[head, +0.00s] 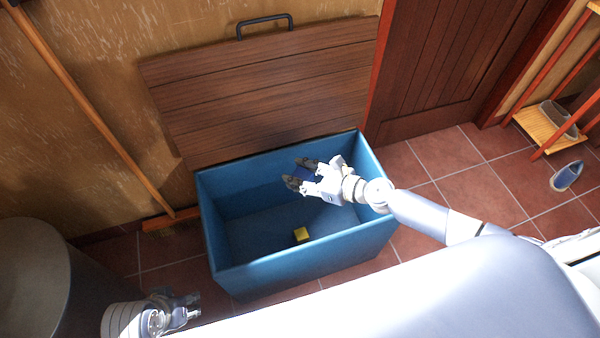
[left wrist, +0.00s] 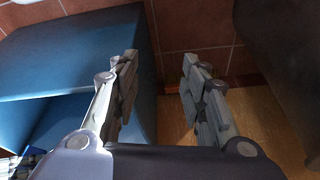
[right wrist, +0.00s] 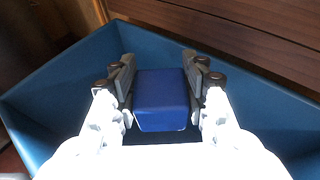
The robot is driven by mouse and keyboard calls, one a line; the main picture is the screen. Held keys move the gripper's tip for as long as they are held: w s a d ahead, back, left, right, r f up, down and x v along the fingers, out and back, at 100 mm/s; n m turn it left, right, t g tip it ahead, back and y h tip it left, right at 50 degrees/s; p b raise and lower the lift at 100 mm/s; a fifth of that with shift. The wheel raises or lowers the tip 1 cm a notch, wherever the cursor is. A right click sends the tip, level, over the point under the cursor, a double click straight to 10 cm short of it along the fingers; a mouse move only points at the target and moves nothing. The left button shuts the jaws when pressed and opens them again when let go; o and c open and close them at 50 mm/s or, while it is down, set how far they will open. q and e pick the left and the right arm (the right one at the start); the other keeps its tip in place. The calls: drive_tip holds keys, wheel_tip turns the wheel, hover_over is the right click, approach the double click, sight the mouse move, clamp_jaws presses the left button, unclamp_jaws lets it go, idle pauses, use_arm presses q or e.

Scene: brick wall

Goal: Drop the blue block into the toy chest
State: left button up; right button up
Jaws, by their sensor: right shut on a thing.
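The blue toy chest (head: 290,272) stands on the tiled floor with its brown wooden lid (head: 265,90) open against the wall. My right gripper (head: 297,174) is over the chest's opening. In the right wrist view it is shut on the blue block (right wrist: 162,100), which sits between the two fingers with chest walls around it. In the head view the block (head: 304,174) is mostly hidden by the fingers. My left gripper (head: 190,308) is open and empty, low at the left outside the chest; its parted fingers show in the left wrist view (left wrist: 160,90).
A yellow block (head: 301,235) lies on the chest floor. A round grey bin (head: 35,280) stands at the far left, and a wooden pole (head: 95,110) leans on the wall. A shoe rack (head: 545,125) and a blue shoe (head: 566,176) are at the right, past the door.

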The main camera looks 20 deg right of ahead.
drive_tip(key=shift+f+b, duration=0.5)
drive_tip(key=shift+f, duration=0.2)
wheel_tip(320, 180, down, 2)
drive_tip(key=shift+f+b, duration=0.25)
drive_tip(key=shift+b, duration=1)
drive_tip(key=shift+f+b, duration=0.5)
drive_tip(key=shift+f, duration=0.05)
use_arm(q)
drive_tip(key=w+d+r+t+h, duration=0.1)
drive_tip(key=w+d+r+t, duration=0.1)
drive_tip(key=w+r+t, duration=0.3)
drive_tip(key=shift+w+d+r, duration=0.35)
drive_tip(key=shift+w+r, duration=0.1)
drive_tip(key=shift+w, duration=1.2)
use_arm(e)
drive_tip(key=shift+f, duration=0.1)
drive_tip(key=o, duration=1.1)
drive_tip(key=shift+o, duration=0.2)
drive_tip(key=shift+s+d, duration=0.1)
